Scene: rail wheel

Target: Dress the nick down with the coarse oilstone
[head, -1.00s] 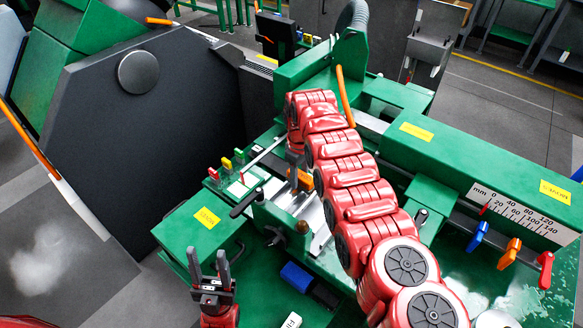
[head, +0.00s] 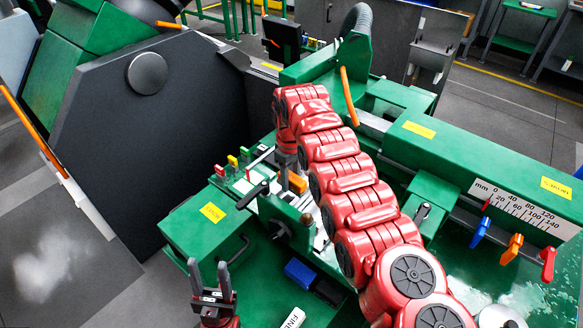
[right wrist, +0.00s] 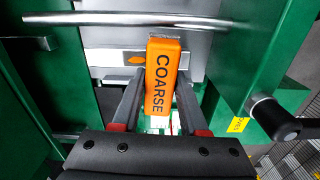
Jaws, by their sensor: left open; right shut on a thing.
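The orange coarse oilstone (right wrist: 160,78), lettered COARSE, is between the fingers of my right gripper (right wrist: 158,95), which is shut on it. Its far end meets or hangs just before a grey metal face (right wrist: 190,55); I cannot tell if they touch. A small orange mark (right wrist: 136,59) shows on that face, left of the stone. I cannot make out the nick. In the head view the stone (head: 297,182) shows beside my right gripper, which my red arm partly hides. My left gripper (head: 211,277) is open and empty at the lower left, over the green machine's front.
A curved metal bar (right wrist: 130,19) crosses just beyond the stone. A black-knobbed lever (right wrist: 275,118) stands to its right. A blue block (head: 300,272), a black block (head: 328,291) and a white block lettered FINE (head: 293,319) lie on the green bed.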

